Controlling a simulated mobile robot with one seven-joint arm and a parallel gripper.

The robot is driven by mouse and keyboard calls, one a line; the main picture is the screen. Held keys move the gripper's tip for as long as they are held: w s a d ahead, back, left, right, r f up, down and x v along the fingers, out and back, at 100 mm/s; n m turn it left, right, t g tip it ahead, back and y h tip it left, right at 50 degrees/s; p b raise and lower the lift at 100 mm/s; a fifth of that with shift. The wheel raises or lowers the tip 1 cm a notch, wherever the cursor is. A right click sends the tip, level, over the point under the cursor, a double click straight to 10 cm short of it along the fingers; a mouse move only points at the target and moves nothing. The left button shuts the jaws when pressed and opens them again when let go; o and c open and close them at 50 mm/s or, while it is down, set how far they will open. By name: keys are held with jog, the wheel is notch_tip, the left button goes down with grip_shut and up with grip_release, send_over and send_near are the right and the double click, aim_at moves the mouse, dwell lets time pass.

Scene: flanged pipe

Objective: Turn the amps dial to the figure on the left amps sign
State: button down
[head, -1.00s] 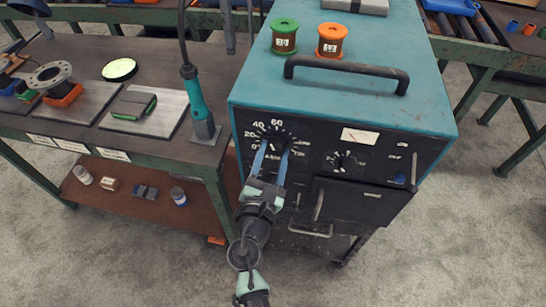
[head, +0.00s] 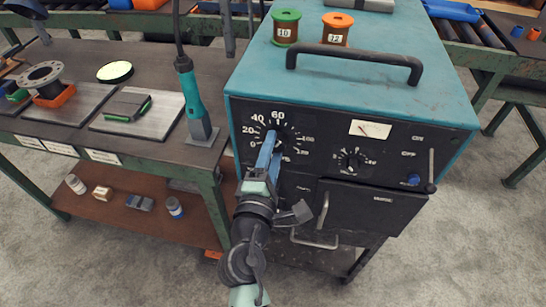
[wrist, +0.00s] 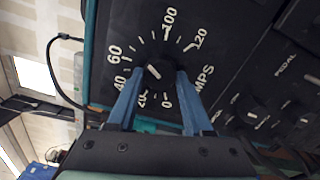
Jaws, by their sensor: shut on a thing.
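The amps dial (wrist: 155,71) is a small dark knob with a white mark, on the black front panel (head: 330,137) of the teal machine. Figures from 0 to 120 ring it. In the wrist view the mark slants from upper left to lower right, its upper end towards the 60 side; the exact figure is unclear. My gripper (wrist: 160,73) is shut on the dial, one blue finger on each side. In the head view my gripper (head: 271,147) covers most of the knob. I cannot pick out a readable left amps sign.
A second, smaller dial (head: 352,160) and a lever (head: 431,170) are on the panel to the right. A black handle (head: 354,62) and two spools (head: 285,28) are on top. A bench (head: 150,155) with small unreadable white labels (head: 102,157) stands left.

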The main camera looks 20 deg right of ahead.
jog(key=m+b, duration=1.1)
jog(key=m, duration=0.2)
jog(key=shift+f+m, duration=0.1)
jog(key=shift+m, duration=0.3)
jog(key=shift+m+b, duration=1.45)
jog(key=shift+m, duration=0.55)
jog(key=shift+r, duration=0.2)
jog(key=shift+c, duration=1.5)
grip_release()
jog(key=shift+s, duration=0.1)
